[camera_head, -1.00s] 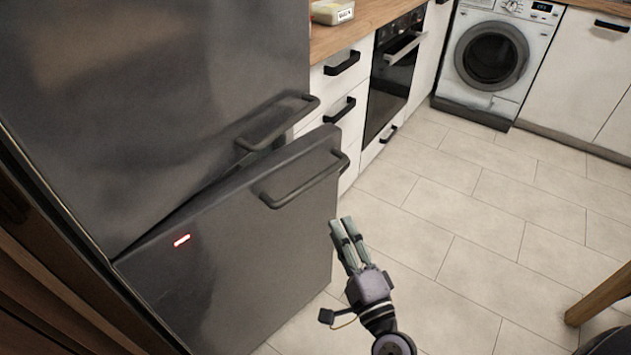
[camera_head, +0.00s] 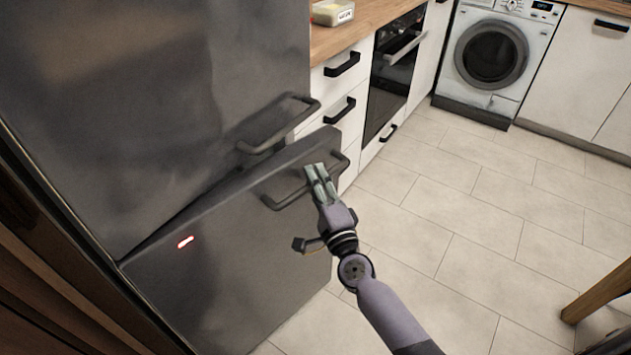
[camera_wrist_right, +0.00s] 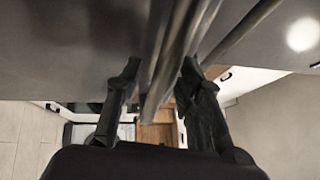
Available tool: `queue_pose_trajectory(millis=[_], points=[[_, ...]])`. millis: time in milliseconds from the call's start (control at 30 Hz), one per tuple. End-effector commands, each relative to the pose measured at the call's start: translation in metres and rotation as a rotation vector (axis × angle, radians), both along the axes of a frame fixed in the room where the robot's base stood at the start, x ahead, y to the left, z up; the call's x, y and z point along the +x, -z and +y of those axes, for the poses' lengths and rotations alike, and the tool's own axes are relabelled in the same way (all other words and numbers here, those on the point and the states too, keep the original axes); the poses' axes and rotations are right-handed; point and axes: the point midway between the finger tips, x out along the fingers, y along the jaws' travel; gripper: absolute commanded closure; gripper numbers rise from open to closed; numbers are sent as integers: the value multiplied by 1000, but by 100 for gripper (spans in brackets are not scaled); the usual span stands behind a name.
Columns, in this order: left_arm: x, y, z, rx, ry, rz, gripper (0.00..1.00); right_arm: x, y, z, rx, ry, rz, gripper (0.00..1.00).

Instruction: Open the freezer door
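The freezer door (camera_head: 230,260) is the lower dark grey door. It stands slightly ajar, its top edge jutting out past the upper fridge door (camera_head: 150,90). Its bar handle (camera_head: 287,201) is near the top right corner. My right gripper (camera_head: 315,172) is at the right part of this handle in the head view, hiding some of it. In the right wrist view, the fingers of my right gripper (camera_wrist_right: 158,88) are apart, with grey bars running between and beyond them. I cannot tell whether they touch the handle. My left gripper is not in view.
The upper door's handle (camera_head: 280,128) is just above the freezer handle. White drawers (camera_head: 340,100), an oven (camera_head: 395,70) and a washing machine (camera_head: 490,55) stand beyond. A wooden leg (camera_head: 600,292) is at the lower right. The tiled floor (camera_head: 470,230) between is clear.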

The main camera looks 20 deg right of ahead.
Motion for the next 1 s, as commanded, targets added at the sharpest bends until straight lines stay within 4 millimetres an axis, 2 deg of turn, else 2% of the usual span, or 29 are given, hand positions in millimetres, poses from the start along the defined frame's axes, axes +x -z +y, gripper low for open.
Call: queue_pose_trajectory(millis=[133, 633, 1000], points=[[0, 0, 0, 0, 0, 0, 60, 0, 0, 0, 0, 0, 0, 67], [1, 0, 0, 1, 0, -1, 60, -1, 0, 0, 0, 0, 0, 100], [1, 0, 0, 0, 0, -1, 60, -1, 1, 0, 0, 0, 1, 100]])
